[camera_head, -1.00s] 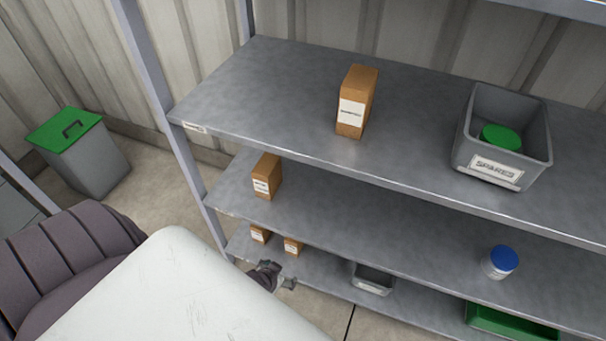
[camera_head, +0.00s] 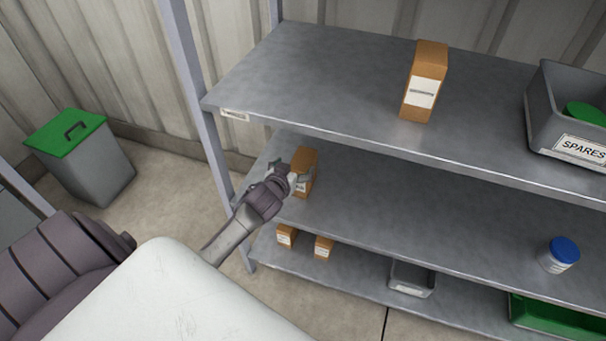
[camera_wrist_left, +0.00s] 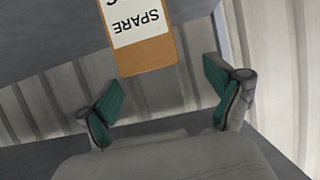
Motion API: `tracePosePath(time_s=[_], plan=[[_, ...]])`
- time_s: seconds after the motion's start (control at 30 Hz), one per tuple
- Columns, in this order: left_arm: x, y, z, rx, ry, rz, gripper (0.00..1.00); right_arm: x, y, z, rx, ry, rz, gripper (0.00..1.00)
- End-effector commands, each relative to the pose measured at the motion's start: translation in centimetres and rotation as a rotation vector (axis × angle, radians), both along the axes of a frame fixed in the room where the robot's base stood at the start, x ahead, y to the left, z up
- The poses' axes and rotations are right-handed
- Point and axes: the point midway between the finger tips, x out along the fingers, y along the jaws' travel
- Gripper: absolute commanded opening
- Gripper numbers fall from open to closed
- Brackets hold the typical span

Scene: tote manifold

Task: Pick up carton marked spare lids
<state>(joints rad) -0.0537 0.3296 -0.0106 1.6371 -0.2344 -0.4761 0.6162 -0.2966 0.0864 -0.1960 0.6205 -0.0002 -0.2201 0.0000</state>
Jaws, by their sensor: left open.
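The carton marked spare lids (camera_head: 306,160) is a brown box with a white label, standing on the middle shelf near its left end. In the left wrist view the carton (camera_wrist_left: 156,55) shows upside down, its label reading "SPARE" with the second line cut off by the frame edge. My left gripper (camera_head: 292,180) is open, right in front of the carton in the head view. In the left wrist view its two green-padded fingers (camera_wrist_left: 163,92) stand apart, with the carton's end beyond and between them. I cannot tell whether they touch it. My right gripper is not in view.
Another brown carton (camera_head: 425,82) stands on the top shelf, with a grey SPARES bin (camera_head: 538,115) to its right. Two small cartons (camera_head: 286,236) and a grey bin (camera_head: 411,278) sit on the bottom shelf. A blue-lidded tub (camera_head: 562,255) is far right. The shelf post (camera_head: 200,105) stands left.

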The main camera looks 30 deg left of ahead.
Motion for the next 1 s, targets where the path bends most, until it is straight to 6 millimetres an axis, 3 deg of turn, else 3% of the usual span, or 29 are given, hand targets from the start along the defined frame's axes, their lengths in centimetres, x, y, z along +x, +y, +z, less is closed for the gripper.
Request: tracePosePath(time_s=[0.43, 0.73, 1.0], plan=[[4.9, 0.4, -1.6, 0.001, -0.001, -0.001, 0.92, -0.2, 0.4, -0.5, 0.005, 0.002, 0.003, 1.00], [5.3, 0.5, -1.8, 0.001, 0.000, -0.001, 0.92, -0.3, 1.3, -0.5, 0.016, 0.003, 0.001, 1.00], [5.2, 0.5, -1.8, 0.000, 0.001, -0.001, 0.48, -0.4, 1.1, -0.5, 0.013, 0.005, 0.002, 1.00]])
